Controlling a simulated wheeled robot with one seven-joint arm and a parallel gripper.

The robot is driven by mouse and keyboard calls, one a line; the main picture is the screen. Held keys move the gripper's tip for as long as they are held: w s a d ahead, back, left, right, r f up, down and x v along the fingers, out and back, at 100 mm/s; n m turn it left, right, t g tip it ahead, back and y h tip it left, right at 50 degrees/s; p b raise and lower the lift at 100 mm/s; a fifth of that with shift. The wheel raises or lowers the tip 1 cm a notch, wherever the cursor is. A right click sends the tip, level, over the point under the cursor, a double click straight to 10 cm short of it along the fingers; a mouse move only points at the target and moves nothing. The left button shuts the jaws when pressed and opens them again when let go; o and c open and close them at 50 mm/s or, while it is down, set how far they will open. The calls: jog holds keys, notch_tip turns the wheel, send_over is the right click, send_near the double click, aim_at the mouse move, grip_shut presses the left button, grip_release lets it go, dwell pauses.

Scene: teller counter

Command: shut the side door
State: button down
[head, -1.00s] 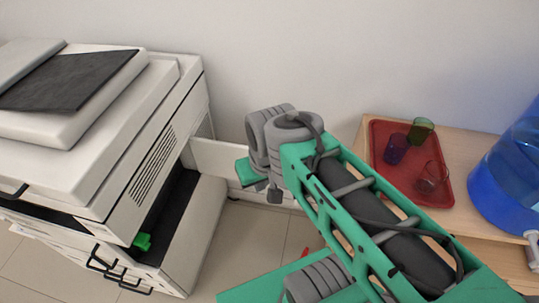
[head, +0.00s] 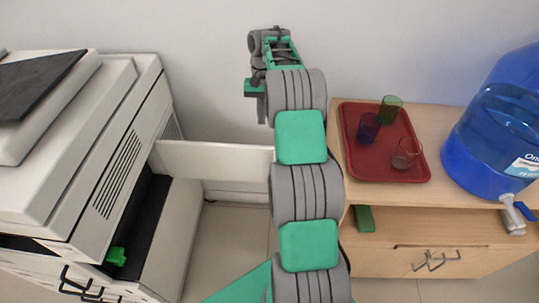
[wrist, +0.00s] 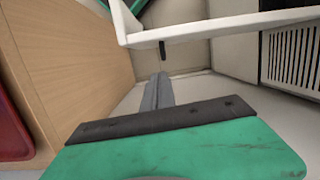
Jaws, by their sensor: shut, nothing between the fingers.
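The side door (head: 215,160) is a white panel standing open, swung out from the side of the white copier (head: 75,155). Its far end reaches to my arm, which hides what lies beyond. In the wrist view the door (wrist: 205,28) crosses the top as a white panel with its edge toward me. My gripper (head: 262,112) is at the far end of my arm, near the wall and by the door's free end. In the wrist view my gripper (wrist: 158,90) is shut with nothing in it, apart from the door. The copier's vented side (wrist: 292,55) shows at right.
The copier's dark opening holds a green part (head: 116,257). A wooden cabinet (head: 440,228) stands right of my arm, with a red tray (head: 420,172) of several cups and a blue water jug (head: 490,150) on top. Floor shows between copier and cabinet.

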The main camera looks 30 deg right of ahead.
aim_at(269, 154)
jog(key=shift+m, duration=0.4)
jog(key=shift+s+a+f+b, duration=0.1)
jog(key=shift+s+f+b, duration=0.9)
jog(key=shift+f, duration=1.2)
jog(key=shift+s+a+f+b, duration=0.1)
jog(key=shift+s+f+b, duration=0.9)
jog(key=shift+f, duration=1.25)
jog(key=shift+s+a+f+b, duration=0.1)
jog(key=shift+s+f+b, duration=0.85)
jog(key=shift+f, duration=1.25)
jog(key=shift+w+a, duration=0.1)
jog(key=shift+w, duration=0.05)
